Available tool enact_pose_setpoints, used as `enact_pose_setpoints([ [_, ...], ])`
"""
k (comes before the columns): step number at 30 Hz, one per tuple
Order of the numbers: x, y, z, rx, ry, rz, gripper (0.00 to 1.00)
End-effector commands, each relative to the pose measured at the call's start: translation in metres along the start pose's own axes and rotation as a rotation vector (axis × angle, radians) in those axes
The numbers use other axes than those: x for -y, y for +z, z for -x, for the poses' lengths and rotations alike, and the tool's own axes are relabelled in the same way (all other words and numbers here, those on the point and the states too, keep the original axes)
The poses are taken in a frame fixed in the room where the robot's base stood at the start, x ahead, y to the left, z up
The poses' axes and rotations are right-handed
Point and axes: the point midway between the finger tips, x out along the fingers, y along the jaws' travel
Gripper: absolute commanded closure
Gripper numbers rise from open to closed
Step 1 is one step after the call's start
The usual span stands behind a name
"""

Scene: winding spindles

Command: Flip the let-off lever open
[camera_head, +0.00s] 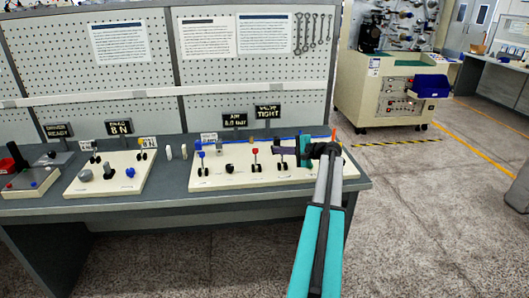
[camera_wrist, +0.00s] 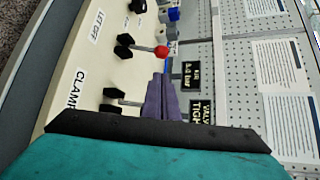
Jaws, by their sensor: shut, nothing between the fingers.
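The let-off lever is a thin stem with a red ball knob (camera_head: 255,152) on a black base, standing upright on the cream panel (camera_head: 230,182). In the wrist view its red knob (camera_wrist: 161,51) lies just beyond my fingertips, and the "LET-OFF" label (camera_wrist: 97,25) is beside its base (camera_wrist: 124,46). My gripper (camera_head: 281,150) is shut and empty, to the right of the red knob in the head view. Its purple fingers (camera_wrist: 160,82) point toward the knob with a small gap showing. A clamp lever (camera_wrist: 122,97) stands beside the fingers; its far end is hidden by them.
A blue-knobbed lever (camera_head: 201,155) and a black knob (camera_head: 230,168) stand left of the red one. Signs for air (camera_head: 235,120) and valve (camera_head: 268,112) rise behind the panel. A pegboard (camera_head: 260,100) backs the bench. Floor is open to the right.

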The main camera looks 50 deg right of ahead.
Motion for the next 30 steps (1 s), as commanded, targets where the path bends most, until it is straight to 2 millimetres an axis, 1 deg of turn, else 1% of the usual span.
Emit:
enact_pose_setpoints([
  [5, 0.001, 0.0, -0.009, 0.001, 0.001, 0.0, 1.0],
  [8, 0.001, 0.0, -0.018, 0.002, 0.001, 0.0, 1.0],
  [21, 0.002, 0.001, -0.078, 0.003, 0.002, 0.0, 1.0],
  [25, 0.002, 0.001, -0.091, 0.002, 0.001, 0.001, 1.0],
  [30, 0.0, 0.002, -0.1, 0.003, 0.001, 0.001, 1.0],
])
